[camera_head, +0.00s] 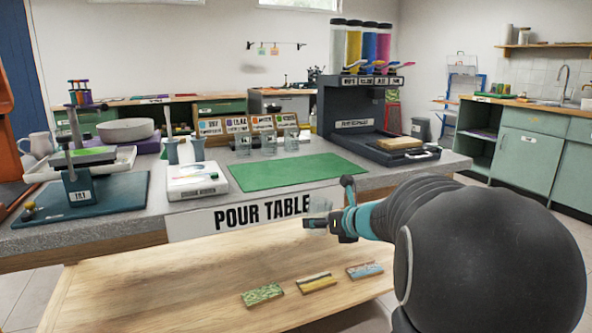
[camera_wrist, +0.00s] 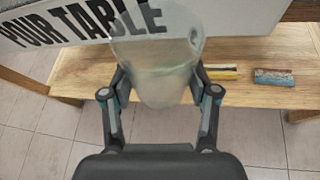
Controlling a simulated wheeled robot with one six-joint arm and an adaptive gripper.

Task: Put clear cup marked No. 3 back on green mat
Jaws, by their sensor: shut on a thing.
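My gripper (camera_wrist: 161,90) is shut on a clear cup (camera_wrist: 160,70), with a finger on each side of it. The cup looks cloudy and see-through, and no number can be read on it. In the head view my gripper (camera_head: 325,222) is in front of the pour table's sign, below the tabletop edge, and the cup (camera_head: 318,213) shows only faintly there. The green mat (camera_head: 285,172) lies flat and bare on the pour table, behind and above my gripper.
Several clear cups (camera_head: 243,146) stand behind the mat. A white box (camera_head: 196,185) sits left of it, and a dark dispenser (camera_head: 350,115) with colour tubes stands right. A lower wooden bench (camera_head: 180,275) holds three sample tiles (camera_head: 317,282).

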